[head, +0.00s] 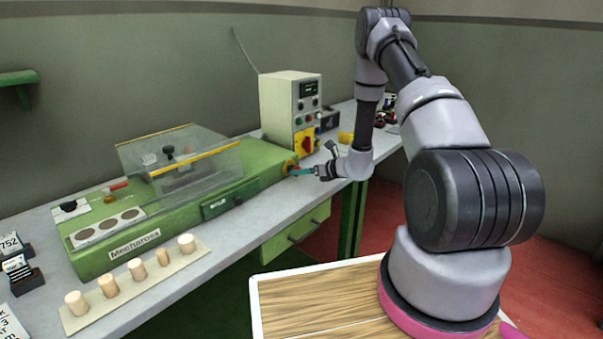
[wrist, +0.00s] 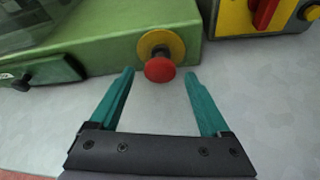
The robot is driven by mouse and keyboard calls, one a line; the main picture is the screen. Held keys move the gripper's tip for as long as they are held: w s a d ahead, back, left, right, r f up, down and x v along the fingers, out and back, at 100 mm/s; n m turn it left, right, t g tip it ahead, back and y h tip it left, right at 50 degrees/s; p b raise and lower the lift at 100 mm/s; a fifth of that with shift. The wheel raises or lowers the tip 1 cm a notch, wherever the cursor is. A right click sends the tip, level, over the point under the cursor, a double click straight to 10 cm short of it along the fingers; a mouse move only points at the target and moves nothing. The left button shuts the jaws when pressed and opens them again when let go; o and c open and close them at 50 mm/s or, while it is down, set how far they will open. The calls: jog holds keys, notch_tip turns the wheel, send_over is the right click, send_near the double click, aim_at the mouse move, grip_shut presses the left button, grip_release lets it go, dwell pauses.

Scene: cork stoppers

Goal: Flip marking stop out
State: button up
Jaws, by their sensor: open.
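The green machine (head: 150,225), labelled Mechaross, stands on the grey bench. A red mushroom button (wrist: 160,69) on a yellow ring (wrist: 150,42) sits on its end face; the ring also shows in the head view (head: 287,166). My gripper (wrist: 160,74) is open, with teal fingers either side of the button and a gap on both sides. It also shows at the machine's right end in the head view (head: 297,171). A small red lever (head: 116,186) lies on the machine's top left. I cannot tell which part is the marking stop.
A clear cover (head: 190,165) sits over the machine top. A control box (head: 290,105) with a red-and-yellow switch stands close behind the button. Several corks (head: 137,268) stand on a strip at the bench front. A black-knobbed panel (head: 222,204) is on the machine's front.

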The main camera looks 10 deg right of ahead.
jog(key=v, duration=1)
